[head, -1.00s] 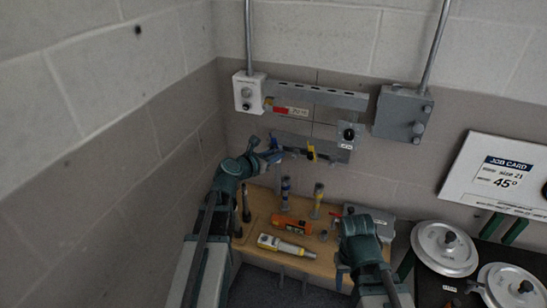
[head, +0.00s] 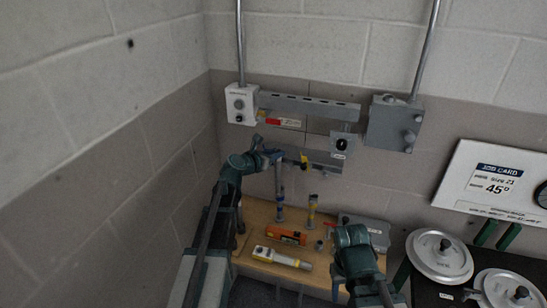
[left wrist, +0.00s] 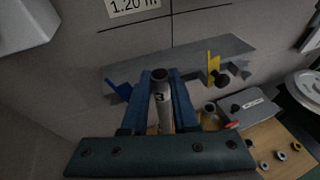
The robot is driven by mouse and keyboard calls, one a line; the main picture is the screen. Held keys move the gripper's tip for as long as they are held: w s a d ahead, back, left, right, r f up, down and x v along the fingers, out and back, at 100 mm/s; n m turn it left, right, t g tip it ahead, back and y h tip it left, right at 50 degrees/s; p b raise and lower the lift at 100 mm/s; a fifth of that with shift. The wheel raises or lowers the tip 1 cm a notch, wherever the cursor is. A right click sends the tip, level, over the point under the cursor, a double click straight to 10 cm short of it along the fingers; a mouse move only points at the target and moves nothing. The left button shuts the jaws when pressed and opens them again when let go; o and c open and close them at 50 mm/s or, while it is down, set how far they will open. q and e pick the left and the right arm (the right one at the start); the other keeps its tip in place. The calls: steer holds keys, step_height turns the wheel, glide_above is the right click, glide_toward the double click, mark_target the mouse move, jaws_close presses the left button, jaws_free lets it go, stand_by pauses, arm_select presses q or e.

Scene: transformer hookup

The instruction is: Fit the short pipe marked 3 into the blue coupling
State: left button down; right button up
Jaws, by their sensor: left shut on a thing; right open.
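My left gripper (head: 270,157) is shut on the short grey pipe marked 3, above the back left of the wooden table. In the left wrist view the pipe (left wrist: 162,108) stands between the blue fingers, its open top end and the "3" showing. In the head view the pipe (head: 279,172) hangs upright from the fingers, in line with the blue-banded coupling post (head: 280,197). I cannot tell whether its lower end touches or enters the coupling; the wrist view hides that end. My right gripper (head: 338,286) is open and low at the table's front right.
A yellow-banded post (head: 312,208) stands just right of the blue one. An orange tool (head: 287,236) and a yellow-and-white tool (head: 282,258) lie in front. A grey wall rail (head: 325,158) with blue and yellow clips is close behind the left gripper.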

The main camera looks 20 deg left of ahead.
arm_select(q)
steer(key=shift+w, duration=1.85)
steer(key=shift+f+b, duration=1.7)
steer(key=shift+b, duration=0.1)
stand_by(0.4)
steer(key=shift+r, duration=0.1)
step_height(320, 180, up, 3)
steer(key=p, duration=0.3)
steer(key=shift+f, duration=0.2)
stand_by(0.4)
steer(key=shift+f+b, duration=1.4)
steer(key=shift+b, duration=0.05)
stand_by(0.7)
stand_by(0.6)
